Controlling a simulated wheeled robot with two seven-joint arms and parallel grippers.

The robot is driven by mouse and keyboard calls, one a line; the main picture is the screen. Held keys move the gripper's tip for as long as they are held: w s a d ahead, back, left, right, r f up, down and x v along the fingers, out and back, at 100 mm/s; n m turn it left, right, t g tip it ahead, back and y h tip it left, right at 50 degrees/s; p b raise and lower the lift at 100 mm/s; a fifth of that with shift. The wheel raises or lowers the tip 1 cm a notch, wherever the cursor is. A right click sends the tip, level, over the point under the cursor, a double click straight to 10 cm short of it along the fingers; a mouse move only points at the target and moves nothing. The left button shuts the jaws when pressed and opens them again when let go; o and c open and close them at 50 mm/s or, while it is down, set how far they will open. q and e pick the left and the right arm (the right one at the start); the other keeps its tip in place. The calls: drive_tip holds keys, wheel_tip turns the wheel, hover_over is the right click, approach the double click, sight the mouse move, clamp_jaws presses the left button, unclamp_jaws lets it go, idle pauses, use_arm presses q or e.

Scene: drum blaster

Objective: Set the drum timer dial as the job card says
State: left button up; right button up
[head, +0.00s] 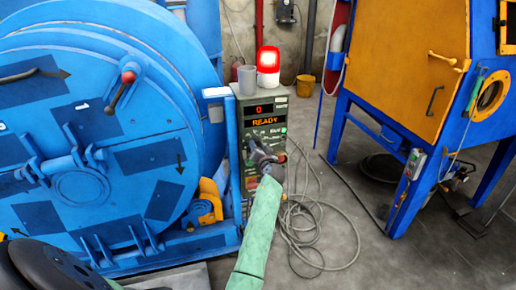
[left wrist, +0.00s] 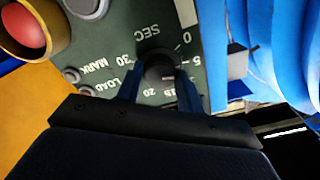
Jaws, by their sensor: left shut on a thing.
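The green control box (head: 262,118) stands beside the blue drum blaster, and its display (head: 264,122) shows 0 above READY. My left gripper (head: 262,158) is at the front of the box. In the left wrist view, my left gripper (left wrist: 160,82) is shut on the dark, round timer dial (left wrist: 162,64), one finger on each side. Inverted print around the dial includes SEC, 0, 15, 20 and 30. The dial's pointer cannot be made out. I cannot identify a readable job card. My right gripper is not in view.
A red button in a yellow collar (left wrist: 24,28) and a grey button (left wrist: 88,6) are near the dial. Cable coils (head: 312,228) lie on the floor. A blue-and-orange cabinet (head: 408,58) stands right.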

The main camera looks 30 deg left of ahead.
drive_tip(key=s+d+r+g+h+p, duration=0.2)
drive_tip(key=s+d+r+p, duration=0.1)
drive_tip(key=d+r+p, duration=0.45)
use_arm(q)
drive_tip(key=m, duration=0.6)
drive_tip(key=m+p, duration=0.1)
drive_tip(key=m, duration=0.4)
drive_tip(key=m+p, duration=0.1)
drive_tip(key=m, duration=0.5)
drive_tip(key=shift+r+m, duration=0.25)
drive_tip(key=shift+m, duration=0.05)
drive_tip(key=shift+d+f+m+p, duration=0.1)
drive_tip(key=shift+f+m+p, duration=0.05)
drive_tip(key=shift+m+p, duration=1.15)
drive_tip(key=shift+f+m+p, duration=0.15)
drive_tip(key=shift+m+p, duration=0.95)
drive_tip(key=shift+m, duration=0.4)
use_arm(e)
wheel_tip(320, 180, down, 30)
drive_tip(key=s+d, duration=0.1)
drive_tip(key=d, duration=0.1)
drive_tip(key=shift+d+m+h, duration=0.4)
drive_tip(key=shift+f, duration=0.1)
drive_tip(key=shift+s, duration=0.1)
use_arm(q)
drive_tip(key=o, duration=1)
